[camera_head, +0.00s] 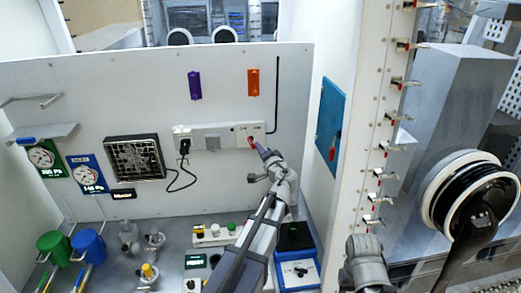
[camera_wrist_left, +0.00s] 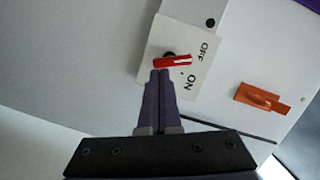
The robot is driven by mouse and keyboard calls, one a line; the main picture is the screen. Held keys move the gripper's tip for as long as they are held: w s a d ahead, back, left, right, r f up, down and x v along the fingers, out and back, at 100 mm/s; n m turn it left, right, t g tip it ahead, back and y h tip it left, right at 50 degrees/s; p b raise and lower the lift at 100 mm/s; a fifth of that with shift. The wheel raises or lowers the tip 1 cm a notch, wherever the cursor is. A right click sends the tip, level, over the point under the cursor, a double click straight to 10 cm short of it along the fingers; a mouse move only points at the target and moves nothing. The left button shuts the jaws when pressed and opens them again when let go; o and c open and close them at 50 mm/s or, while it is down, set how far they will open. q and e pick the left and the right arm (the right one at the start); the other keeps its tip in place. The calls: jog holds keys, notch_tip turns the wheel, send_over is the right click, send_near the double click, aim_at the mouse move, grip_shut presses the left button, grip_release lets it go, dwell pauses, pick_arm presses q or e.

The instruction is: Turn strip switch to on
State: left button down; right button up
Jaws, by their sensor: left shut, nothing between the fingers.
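The white power strip (camera_head: 213,137) is fixed to the back wall, with a black plug at its left end. Its red rotary switch (camera_head: 251,141) is at the right end. In the left wrist view the red handle (camera_wrist_left: 172,62) lies nearly sideways, its white line towards the right, on a plate (camera_wrist_left: 187,70) marked OFF and ON. I cannot tell which mark the line meets. My left gripper (camera_head: 256,147) is shut and empty, its purple fingers (camera_wrist_left: 160,76) just below the handle's left half. I cannot tell whether they touch it. My right gripper is not in view.
An orange holder (camera_head: 253,82) and a purple one (camera_head: 194,85) hang above the strip. A fan (camera_head: 134,158) is left of it. A blue box (camera_head: 296,268) and a button panel (camera_head: 214,234) stand below. A post with clamps (camera_head: 375,120) rises at the right.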

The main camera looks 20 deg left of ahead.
pick_arm(q)
jog(key=m+b, duration=0.1)
jog(key=f+m+b, duration=0.1)
jog(key=shift+s+a+m+y, duration=0.15)
jog(key=shift+a+m+y, duration=0.15)
jog(key=shift+m+y, duration=0.1)
jog(key=shift+a, duration=0.1)
dwell(0.5)
